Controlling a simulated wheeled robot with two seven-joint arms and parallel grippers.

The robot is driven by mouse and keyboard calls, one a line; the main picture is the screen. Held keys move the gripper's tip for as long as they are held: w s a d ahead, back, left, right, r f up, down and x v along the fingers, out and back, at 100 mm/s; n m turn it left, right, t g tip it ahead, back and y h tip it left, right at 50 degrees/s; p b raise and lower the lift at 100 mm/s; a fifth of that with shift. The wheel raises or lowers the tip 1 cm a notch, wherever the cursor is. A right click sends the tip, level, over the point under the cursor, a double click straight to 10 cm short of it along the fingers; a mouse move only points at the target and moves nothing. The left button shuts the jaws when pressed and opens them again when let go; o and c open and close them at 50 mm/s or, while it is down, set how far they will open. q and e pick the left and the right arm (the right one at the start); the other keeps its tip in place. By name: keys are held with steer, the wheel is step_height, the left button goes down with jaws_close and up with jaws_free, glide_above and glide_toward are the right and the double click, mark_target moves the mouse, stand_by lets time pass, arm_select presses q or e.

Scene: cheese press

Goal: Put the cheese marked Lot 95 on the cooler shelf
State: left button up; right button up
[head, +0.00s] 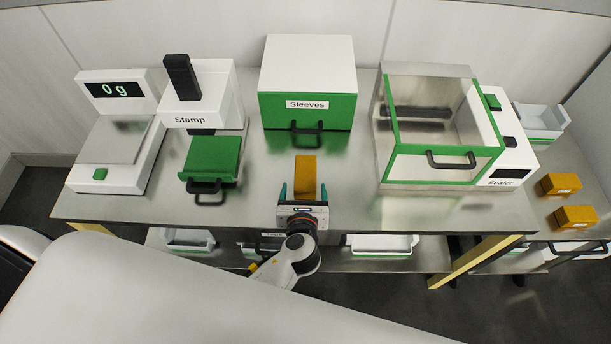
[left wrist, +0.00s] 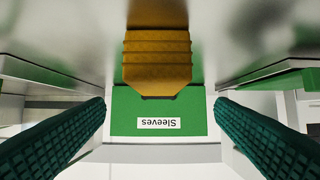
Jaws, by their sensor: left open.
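An orange cheese block (head: 305,174) stands on the steel table in front of the Sleeves box. It also shows in the left wrist view (left wrist: 157,55), ahead of the fingers; no lot mark is readable on it. My left gripper (head: 304,193) is open, with its green fingers apart at the near end of this block; in the left wrist view a gap shows between each finger and the block. Two more orange blocks with small white labels (head: 561,184) (head: 575,217) sit on the surface at the far right; their labels are too small to read. My right gripper is not in view.
A scale (head: 110,140) reading 0 g, a Stamp machine (head: 205,95) with a green plate, and the Sleeves box (head: 307,85) stand left and centre. The Sealer (head: 440,130) is at right. White trays (head: 380,244) sit on a lower shelf. Table around the centre block is clear.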

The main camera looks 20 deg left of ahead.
arm_select(q)
steer(key=x, duration=0.9)
steer(key=shift+r, duration=0.1)
steer(key=c, duration=1.4)
step_height(320, 180, up, 9)
steer(key=shift+r+p, duration=0.1)
steer(key=shift+p, duration=1.15)
steer(key=r, duration=0.1)
step_height(320, 180, up, 9)
glide_above(306, 172)
steer(key=a, duration=0.4)
steer(key=s+r+m+h, duration=0.1)
steer(key=s+r, duration=0.1)
steer(key=r, duration=0.1)
steer(key=s+r+m+h, duration=0.1)
steer(key=s+r, duration=0.1)
steer(key=r, duration=0.1)
steer(key=s+r+m+h, duration=0.1)
steer(key=s+r, duration=0.2)
steer(key=shift+t+h, duration=0.3)
steer(key=shift+t, duration=0.1)
